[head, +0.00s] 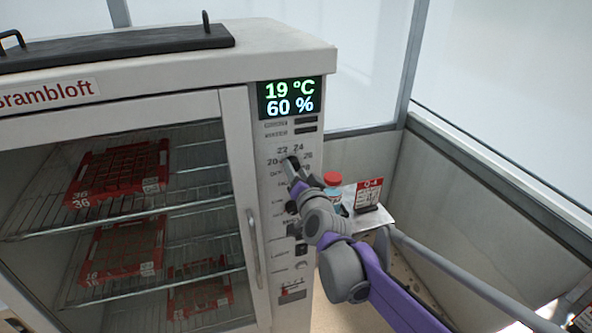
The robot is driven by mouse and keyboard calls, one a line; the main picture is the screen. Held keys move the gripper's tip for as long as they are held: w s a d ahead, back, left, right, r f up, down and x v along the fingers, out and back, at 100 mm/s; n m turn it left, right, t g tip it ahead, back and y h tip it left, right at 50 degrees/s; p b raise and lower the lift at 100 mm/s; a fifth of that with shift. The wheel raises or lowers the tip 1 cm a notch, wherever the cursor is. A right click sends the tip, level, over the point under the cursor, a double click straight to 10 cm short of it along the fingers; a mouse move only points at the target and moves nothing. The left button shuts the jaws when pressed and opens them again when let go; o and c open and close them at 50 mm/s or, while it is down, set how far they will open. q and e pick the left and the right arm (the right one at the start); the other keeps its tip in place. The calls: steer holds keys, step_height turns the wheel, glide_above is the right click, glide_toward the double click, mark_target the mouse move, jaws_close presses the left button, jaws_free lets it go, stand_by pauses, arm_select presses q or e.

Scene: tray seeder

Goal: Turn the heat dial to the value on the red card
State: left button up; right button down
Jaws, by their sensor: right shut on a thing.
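The heat dial (289,161) is on the cabinet's right front panel, with a ring of numbers around it; 20, 22 and 24 can be read, the others less clearly. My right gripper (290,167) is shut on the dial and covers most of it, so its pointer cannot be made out. A display (289,98) above reads 19 °C and 60 %. A red-topped card (369,190) stands to the right of the cabinet; its header looks like Q-4, and the lower print is too small to read. My left gripper is not in view.
The white cabinet (170,55) has a closed glass door with a vertical handle (252,235) and red trays (120,172) on wire shelves. More controls lie below the dial. A red-capped bottle (333,180) stands behind my right arm, near the card. Pale walls close off the right.

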steer(key=shift+c, duration=1.8)
jaws_free()
steer(key=shift+s, duration=0.1)
steer(key=v, duration=1)
steer(key=shift+s+b, duration=0.35)
steer(key=shift+d, duration=0.1)
steer(key=s+d+f+n+g+h, duration=0.2)
steer(key=s+d+f+g, duration=0.3)
steer(key=s+f, duration=0.6)
steer(key=s+d+f+n+g+h, duration=0.2)
steer(key=s+d+f+g, duration=0.3)
steer(key=s+d+f, duration=0.4)
steer(key=s+f, duration=0.3)
steer(key=s, duration=0.1)
steer(key=shift+s+d+f+n+g, duration=0.3)
steer(key=shift+s+d+n+g, duration=0.05)
steer(key=shift+s+n+g, duration=0.05)
